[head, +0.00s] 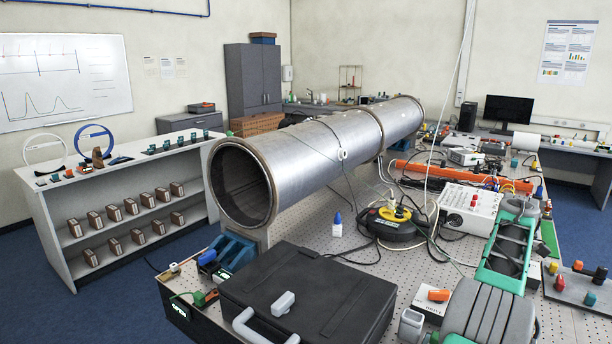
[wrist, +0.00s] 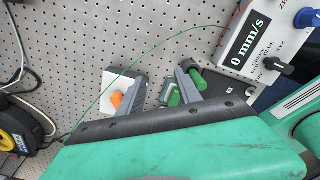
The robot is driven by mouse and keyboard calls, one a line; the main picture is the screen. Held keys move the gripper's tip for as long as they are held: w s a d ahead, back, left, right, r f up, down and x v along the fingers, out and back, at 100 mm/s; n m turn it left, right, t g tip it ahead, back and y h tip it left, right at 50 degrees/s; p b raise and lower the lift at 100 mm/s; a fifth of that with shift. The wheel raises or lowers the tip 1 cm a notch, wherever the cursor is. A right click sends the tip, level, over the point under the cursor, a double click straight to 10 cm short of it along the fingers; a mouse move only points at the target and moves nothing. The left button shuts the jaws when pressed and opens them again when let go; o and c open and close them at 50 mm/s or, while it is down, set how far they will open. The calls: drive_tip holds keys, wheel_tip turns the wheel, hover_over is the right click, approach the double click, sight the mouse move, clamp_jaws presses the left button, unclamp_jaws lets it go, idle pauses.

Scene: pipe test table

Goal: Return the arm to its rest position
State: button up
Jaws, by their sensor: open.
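My gripper (wrist: 163,76) shows in the wrist view beyond a black edge on my green wrist housing. Its two grey fingers stand apart. Small green and grey parts (wrist: 171,95) show between and beside the fingers. I cannot tell whether a finger touches any of them. A small white box with an orange knob (wrist: 117,98) lies just left of the left finger. In the head view a green and grey ribbed structure at the right, which looks like my arm, reaches over the table; my fingers cannot be made out there.
A large steel pipe (head: 330,150) lies across the perforated table (head: 350,290). A black case (head: 310,300) stands at the front, a cable reel (head: 395,222) behind it. A white box reading 0 mm/s (wrist: 262,48) is at upper right in the wrist view. A thin green cable crosses there.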

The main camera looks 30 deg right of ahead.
drive_tip(key=w+a+r+m+t, duration=0.15)
drive_tip(key=w+a, duration=0.35)
drive_tip(key=a, duration=0.5)
drive_tip(key=w+a+r+m+h, duration=0.1)
drive_tip(key=w+a+r+m, duration=0.3)
drive_tip(key=a, duration=0.6)
drive_tip(key=w+a+r, duration=0.2)
drive_tip(key=w+a, duration=0.5)
drive_tip(key=a, duration=0.3)
drive_tip(key=s+a+f+m+t, duration=0.1)
drive_tip(key=s+a+f+m, duration=0.2)
drive_tip(key=a, duration=1)
drive_tip(key=s+a+f+m+t+y, duration=0.1)
drive_tip(key=s+a+f+m, duration=0.2)
drive_tip(key=s+a, duration=0.4)
drive_tip(key=a+f, duration=0.1)
drive_tip(key=a, duration=0.5)
drive_tip(key=shift+a+f+t, duration=0.15)
drive_tip(key=shift+a+t, duration=0.1)
drive_tip(key=shift+t, duration=0.1)
